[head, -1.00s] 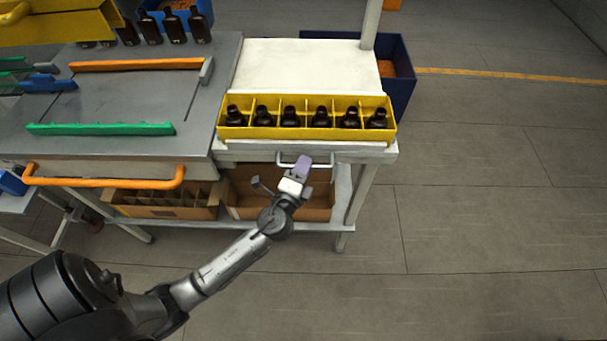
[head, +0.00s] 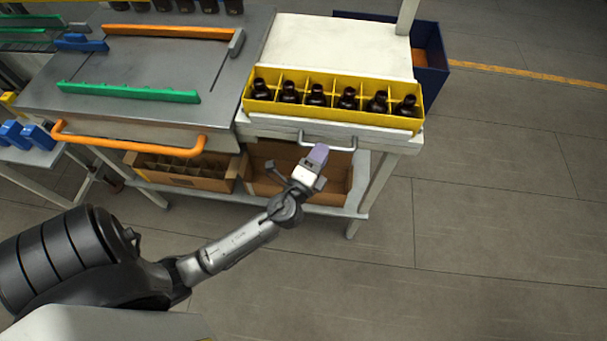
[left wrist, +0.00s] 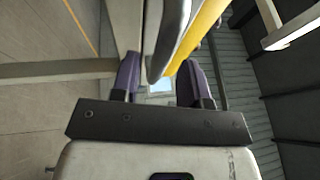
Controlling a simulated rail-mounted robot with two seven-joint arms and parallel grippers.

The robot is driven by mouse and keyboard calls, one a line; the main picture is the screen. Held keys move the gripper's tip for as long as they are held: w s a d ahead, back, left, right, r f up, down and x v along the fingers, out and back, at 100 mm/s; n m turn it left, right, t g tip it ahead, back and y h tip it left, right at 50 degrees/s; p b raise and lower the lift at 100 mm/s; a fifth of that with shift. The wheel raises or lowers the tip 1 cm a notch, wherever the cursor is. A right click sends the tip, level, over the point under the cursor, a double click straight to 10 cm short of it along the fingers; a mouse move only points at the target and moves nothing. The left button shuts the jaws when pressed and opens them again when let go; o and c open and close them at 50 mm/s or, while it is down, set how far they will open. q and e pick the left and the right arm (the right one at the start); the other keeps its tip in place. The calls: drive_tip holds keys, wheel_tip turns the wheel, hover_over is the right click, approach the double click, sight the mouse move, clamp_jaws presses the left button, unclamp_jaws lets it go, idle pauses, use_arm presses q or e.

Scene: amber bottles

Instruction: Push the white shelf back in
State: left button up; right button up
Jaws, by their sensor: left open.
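The white shelf (head: 338,48) is a flat white top on the right-hand stand. A grey bar handle (head: 345,148) is on its front, below a yellow divided crate (head: 335,112) of dark amber bottles. My left gripper (head: 311,160), with purple-tipped fingers, is just in front of the handle, low and near its left part. In the left wrist view, the two fingers (left wrist: 158,82) are apart, with a grey rounded bar and a yellow edge showing between or beyond them. I cannot tell whether the fingers touch the handle. My right gripper is not in view.
A grey workbench (head: 150,70) with an orange handle (head: 130,140) adjoins on the left. Cardboard boxes (head: 185,170) sit on the lower shelf. A dark blue bin (head: 432,75) stands behind on the right. The floor on the right is clear.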

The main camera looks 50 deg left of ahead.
use_arm(q)
drive_tip(key=b+v, duration=0.3)
drive_tip(key=v, duration=0.8)
